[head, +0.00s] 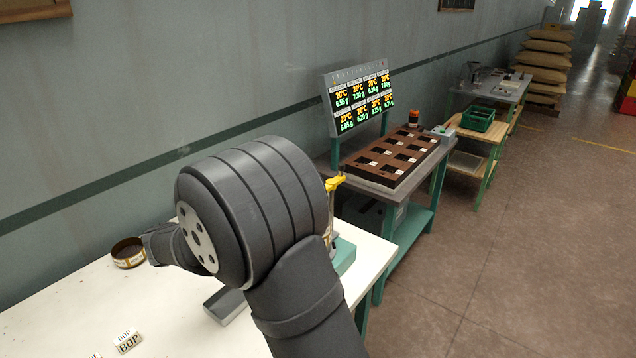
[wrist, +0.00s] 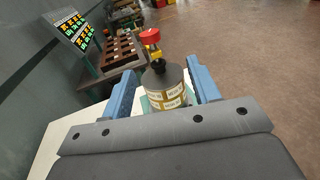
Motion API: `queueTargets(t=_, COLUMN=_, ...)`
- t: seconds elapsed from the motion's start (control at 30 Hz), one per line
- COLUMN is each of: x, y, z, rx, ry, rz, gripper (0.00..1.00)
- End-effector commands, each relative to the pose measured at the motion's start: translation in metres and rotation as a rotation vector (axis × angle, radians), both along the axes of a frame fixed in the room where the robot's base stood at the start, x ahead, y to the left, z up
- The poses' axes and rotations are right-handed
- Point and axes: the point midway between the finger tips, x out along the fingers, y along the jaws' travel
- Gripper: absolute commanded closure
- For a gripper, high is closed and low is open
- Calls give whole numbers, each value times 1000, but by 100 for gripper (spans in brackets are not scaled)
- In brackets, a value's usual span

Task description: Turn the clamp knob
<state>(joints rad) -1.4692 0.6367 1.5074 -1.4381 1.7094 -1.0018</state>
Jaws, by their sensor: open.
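A red knob (wrist: 150,36) sits above a yellow clamp part (wrist: 155,52) in the wrist view. The yellow part also shows in the head view (head: 335,183), just right of my arm. A dark grey drum (wrist: 163,82) with pale labels and a black top knob (wrist: 159,66) stands nearer in the wrist view. My gripper (wrist: 160,82) is open, its blue fingers apart on either side of the drum in the picture. I cannot tell whether they touch it. The red knob appears beyond the fingertips. My arm hides the gripper in the head view.
The white table (head: 60,310) holds a round brass-coloured ring (head: 128,252) and label blocks (head: 128,341). A teal base (head: 344,256) is at its right. Beyond stand a brown slotted tray (head: 388,160) and a display board (head: 362,100).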

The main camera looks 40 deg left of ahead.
Motion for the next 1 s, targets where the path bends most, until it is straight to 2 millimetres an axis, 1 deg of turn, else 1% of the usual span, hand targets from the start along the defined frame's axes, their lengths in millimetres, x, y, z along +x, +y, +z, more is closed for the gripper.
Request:
queueTargets(t=0.03, x=-5, y=7, z=2, rx=3, ry=-20, rz=29, gripper=44)
queueTargets(t=0.13, x=-6, y=13, z=4, rx=8, ry=-39, rz=54, gripper=44)
queueTargets(t=0.27, x=7, y=10, z=4, rx=8, ry=-41, rz=52, gripper=44)
queueTargets(t=0.37, x=25, y=5, z=4, rx=8, ry=-40, rz=50, gripper=44)
queueTargets(t=0.8, x=118, y=-18, z=4, rx=7, ry=-39, rz=48, gripper=44)
queueTargets(t=0.9, x=135, y=-23, z=4, rx=7, ry=-39, rz=48, gripper=44)
queueTargets(t=1.0, x=148, y=-25, z=4, rx=8, ry=-39, rz=49, gripper=44)
